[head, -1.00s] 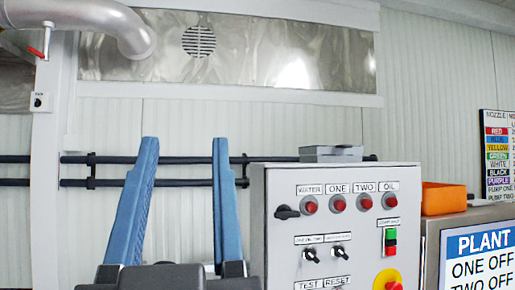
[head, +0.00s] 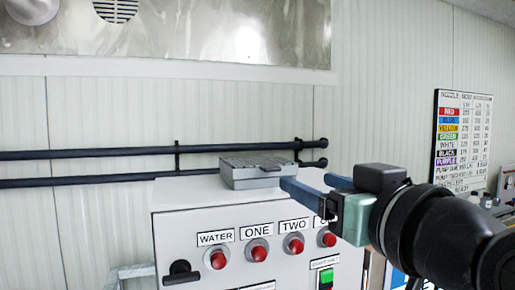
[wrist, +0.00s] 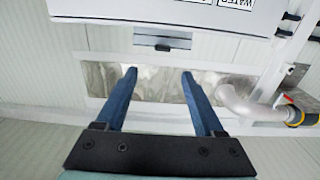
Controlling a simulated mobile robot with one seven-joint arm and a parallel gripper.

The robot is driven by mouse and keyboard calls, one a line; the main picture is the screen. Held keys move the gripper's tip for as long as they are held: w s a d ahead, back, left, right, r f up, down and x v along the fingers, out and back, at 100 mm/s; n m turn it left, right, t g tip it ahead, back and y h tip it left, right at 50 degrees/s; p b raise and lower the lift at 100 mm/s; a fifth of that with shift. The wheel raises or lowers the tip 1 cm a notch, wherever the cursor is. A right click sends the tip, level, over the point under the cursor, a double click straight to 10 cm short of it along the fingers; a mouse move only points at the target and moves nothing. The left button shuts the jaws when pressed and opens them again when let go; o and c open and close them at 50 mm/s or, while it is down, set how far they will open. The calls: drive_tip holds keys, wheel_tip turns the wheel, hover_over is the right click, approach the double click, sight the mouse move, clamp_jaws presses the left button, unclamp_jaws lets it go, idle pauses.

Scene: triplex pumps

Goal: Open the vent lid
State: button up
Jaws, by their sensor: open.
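A small grey box with a slatted lid (head: 256,162) sits on top of the control cabinet, and the lid looks closed. A dark handle (head: 271,169) is on its front edge. In the wrist view the box (wrist: 163,33) appears upside down, with the handle (wrist: 163,47) beyond the fingertips. My gripper (head: 305,179) has two blue fingers, is open and empty, and is in front of and right of the box in the head view. The near finger overlaps the box's right corner in the picture; contact cannot be told. My gripper (wrist: 159,72) also shows in the wrist view.
The control cabinet (head: 180,230) has red lamps, a black knob and a green button below the box. Dark horizontal pipes (head: 100,152) run along the wall behind. A round vent grille (head: 116,9) is in the wall's metal panel. A colour chart (head: 462,140) hangs at right.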

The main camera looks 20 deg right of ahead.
sight(274, 168)
drive_tip(key=w+p, duration=0.1)
drive_tip(key=w, duration=0.2)
drive_tip(key=w+p, duration=0.2)
drive_tip(key=w, duration=0.2)
drive_tip(key=w+a+p, duration=0.1)
drive_tip(key=w+p, duration=0.1)
drive_tip(key=w, duration=0.2)
drive_tip(key=shift+r, duration=0.1)
drive_tip(key=shift+w+p, duration=0.35)
drive_tip(key=shift+w, duration=0.35)
drive_tip(key=shift+d, duration=0.1)
clamp_jaws()
idle(0.4)
